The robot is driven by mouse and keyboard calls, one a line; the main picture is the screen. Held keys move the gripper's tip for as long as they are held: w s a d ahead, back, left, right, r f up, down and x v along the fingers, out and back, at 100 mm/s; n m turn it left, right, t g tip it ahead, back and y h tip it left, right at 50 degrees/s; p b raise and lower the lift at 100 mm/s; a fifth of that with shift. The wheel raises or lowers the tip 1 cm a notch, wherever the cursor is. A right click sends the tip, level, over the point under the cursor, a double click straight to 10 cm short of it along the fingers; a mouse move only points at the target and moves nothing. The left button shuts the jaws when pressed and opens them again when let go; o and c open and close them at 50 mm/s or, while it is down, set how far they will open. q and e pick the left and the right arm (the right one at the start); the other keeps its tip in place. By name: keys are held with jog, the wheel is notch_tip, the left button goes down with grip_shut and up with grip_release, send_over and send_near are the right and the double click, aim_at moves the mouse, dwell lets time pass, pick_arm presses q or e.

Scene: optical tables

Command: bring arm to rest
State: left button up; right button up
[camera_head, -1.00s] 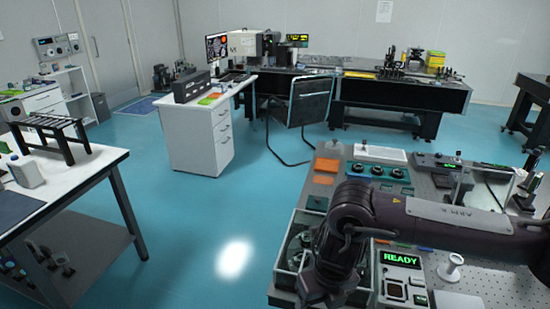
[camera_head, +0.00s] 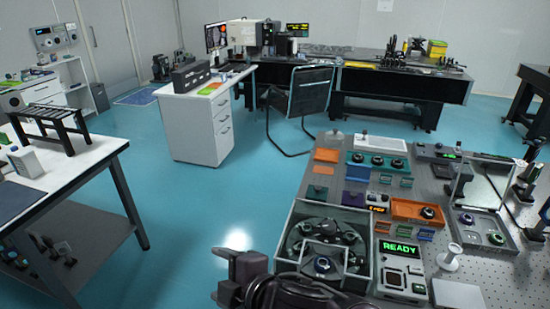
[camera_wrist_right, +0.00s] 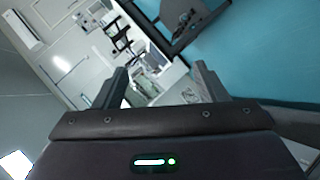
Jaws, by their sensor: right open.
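My right gripper (camera_wrist_right: 160,88) shows in the right wrist view with its two fingers spread apart. Nothing is between the fingers, and the room lies tilted beyond them. In the head view my right arm (camera_head: 275,287) is a dark shape at the bottom middle, in front of the near left corner of the optical table (camera_head: 440,190). My left gripper does not show in either view.
A clear-walled box with a round carousel (camera_head: 322,245) stands near my right arm. Beside it are a READY display unit (camera_head: 400,250), an orange tray (camera_head: 418,212) and a white spool (camera_head: 450,257). A white table (camera_head: 70,170) is at left. Open blue floor (camera_head: 225,200) lies between.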

jog(key=w+d+f+m+h, duration=0.1)
jog(key=d+f+m+h, duration=0.3)
jog(key=d+m, duration=0.45)
jog(key=s+d+f+m+g+h, duration=0.25)
jog(key=s+d+f+m, duration=0.3)
jog(key=d, duration=0.45)
jog(key=s+d+f+m+g+h, duration=0.25)
jog(key=s+d+f+m, duration=0.3)
jog(key=d, duration=0.45)
jog(key=s+f+g, duration=0.1)
jog(key=s+f, duration=0.2)
jog(key=f, duration=2.9)
jog(key=s+d+f, duration=0.2)
jog(key=s+f, duration=0.6)
jog(key=s, duration=0.1)
jog(key=s+d+f+g+b, duration=0.1)
jog(key=s+d+f, duration=0.1)
jog(key=s+f, duration=0.7)
jog(key=shift+s+f+b, duration=0.3)
jog(key=shift+s, duration=0.25)
jog(key=shift+c, duration=0.3)
